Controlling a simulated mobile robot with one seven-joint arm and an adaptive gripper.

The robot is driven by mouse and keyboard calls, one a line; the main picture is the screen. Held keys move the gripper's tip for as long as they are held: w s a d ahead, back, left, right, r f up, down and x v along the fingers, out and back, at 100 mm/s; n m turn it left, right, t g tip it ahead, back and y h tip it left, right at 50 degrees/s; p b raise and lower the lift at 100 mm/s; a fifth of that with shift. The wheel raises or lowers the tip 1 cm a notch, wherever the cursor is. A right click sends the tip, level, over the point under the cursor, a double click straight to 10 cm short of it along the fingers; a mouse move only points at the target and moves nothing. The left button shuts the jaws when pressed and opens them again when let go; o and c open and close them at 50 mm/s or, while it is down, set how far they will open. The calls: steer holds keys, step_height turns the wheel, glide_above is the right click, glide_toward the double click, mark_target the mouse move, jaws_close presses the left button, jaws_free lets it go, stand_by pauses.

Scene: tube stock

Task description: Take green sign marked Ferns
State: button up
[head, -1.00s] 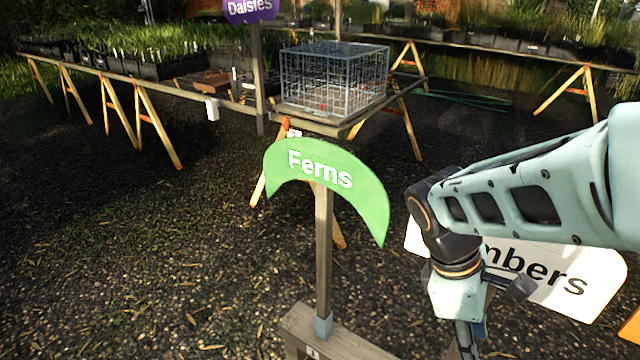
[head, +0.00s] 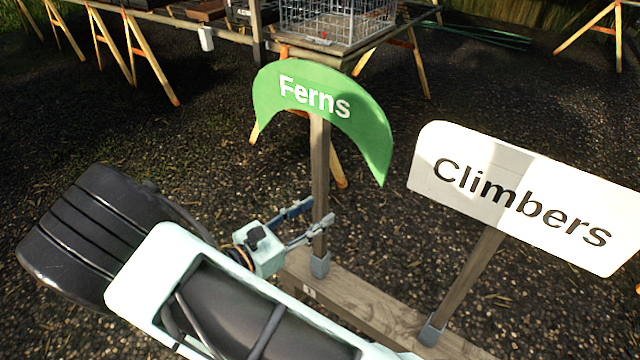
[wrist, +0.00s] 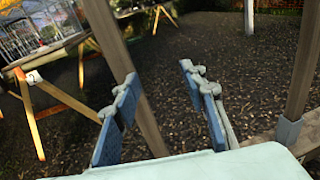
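The green sign marked Ferns (head: 325,105) is a curved crescent board on a wooden post (head: 319,170), upright in the head view. The post's foot sits in a grey socket on a wooden beam. My gripper (head: 319,212) is at the lower part of this post, below the board. Its blue-padded fingers are open. In the wrist view the post (wrist: 138,95) shows between the fingers of my gripper (wrist: 158,76), with a gap to the right finger. I cannot tell whether the left finger touches it. The green board is out of the wrist view.
A white Climbers sign (head: 525,195) stands close on the right, on the same wooden beam (head: 365,308). Its post also shows in the wrist view (wrist: 304,65). A bench with a wire crate (head: 335,20) is behind. Gravel ground lies open to the left.

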mark_target(316, 159)
steer(key=a+f+n+t+y, duration=0.2)
steer(key=a+f+t, duration=0.1)
steer(key=a+f, duration=0.15)
steer(key=shift+a+r+b+x, duration=0.1)
steer(key=shift+r+x, duration=0.05)
steer(key=shift+x, duration=1.45)
steer(key=shift+a+r+b+x, duration=0.1)
steer(key=shift+x, duration=1.55)
steer(key=shift+a+r+b+x, duration=0.1)
steer(key=shift+r+x, duration=0.05)
steer(key=shift+x, duration=1.45)
steer(key=shift+w, duration=0.15)
jaws_close()
steer(key=shift+r, duration=0.2)
step_height(316, 159, up, 12)
steer(key=p, duration=1)
steer(key=shift+d+r+p, duration=0.1)
steer(key=shift+r+p, duration=0.05)
steer(key=shift+p, duration=0.25)
